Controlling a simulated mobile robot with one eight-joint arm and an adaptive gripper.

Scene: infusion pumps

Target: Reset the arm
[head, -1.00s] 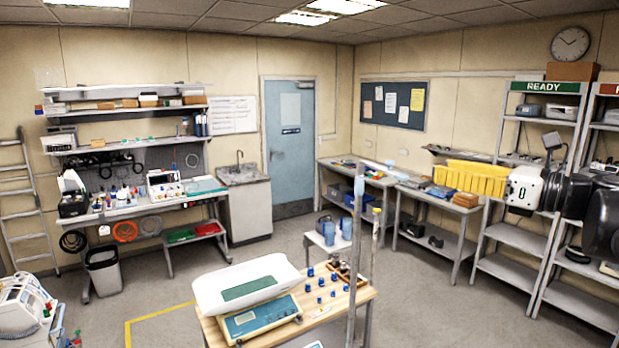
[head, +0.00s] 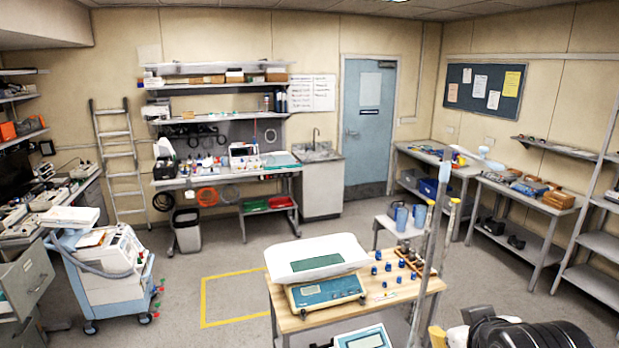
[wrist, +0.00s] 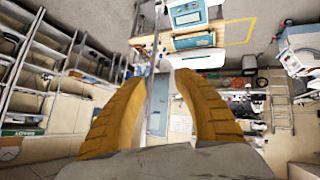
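My gripper (wrist: 161,76) shows in the wrist view as two ribbed, yellow-brown fingers standing well apart, with a grey part of it across the bottom. It is open and I see nothing held in it. A thin grey pole shows in the gap between the fingers; I cannot tell how far off it is. In the head view, a dark and white part of my arm shows at the bottom right, cut off by the frame edge. My gripper is not clear there.
A wooden-topped table (head: 415,290) holds a scale (head: 325,291) with a white tray, and small blue items. Upright poles (head: 429,220) stand at its right. A white and blue cart (head: 103,283) stands at left. The floor inside the yellow outline (head: 235,297) is clear.

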